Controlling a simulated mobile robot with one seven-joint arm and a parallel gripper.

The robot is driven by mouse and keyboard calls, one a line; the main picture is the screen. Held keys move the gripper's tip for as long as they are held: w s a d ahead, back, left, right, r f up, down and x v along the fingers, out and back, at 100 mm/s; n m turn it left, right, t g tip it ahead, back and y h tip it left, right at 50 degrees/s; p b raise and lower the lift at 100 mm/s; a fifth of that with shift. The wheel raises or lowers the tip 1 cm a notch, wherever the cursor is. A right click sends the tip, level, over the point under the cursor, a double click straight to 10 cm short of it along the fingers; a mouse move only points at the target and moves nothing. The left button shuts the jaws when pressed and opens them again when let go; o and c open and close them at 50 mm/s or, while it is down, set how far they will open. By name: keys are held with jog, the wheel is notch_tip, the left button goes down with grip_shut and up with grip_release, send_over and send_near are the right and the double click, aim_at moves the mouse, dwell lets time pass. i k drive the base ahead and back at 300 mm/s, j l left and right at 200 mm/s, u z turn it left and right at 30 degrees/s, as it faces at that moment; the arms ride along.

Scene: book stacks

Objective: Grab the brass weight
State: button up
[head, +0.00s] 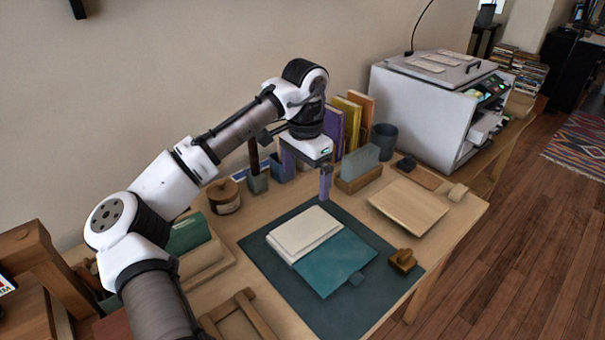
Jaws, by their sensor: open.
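A small brass-brown block with a raised knob, which looks like the brass weight (403,261), sits at the right corner of the dark teal mat (285,285). It stands clear of the teal folder. My gripper (307,171) hangs fingers-down above the back of the desk, behind the mat. It is open, with nothing seen between its fingers. It is well behind and to the left of the weight, and apart from it.
A cream pad (305,233) and a teal folder (335,262) lie on the mat. A wooden board (408,206) lies behind the weight. Upright books (352,120), a dark cup (384,139) and a large white machine (425,110) stand at the back. Bare desk surrounds the weight's right side.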

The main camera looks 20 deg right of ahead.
aim_at(402, 261)
jog(key=k, duration=1)
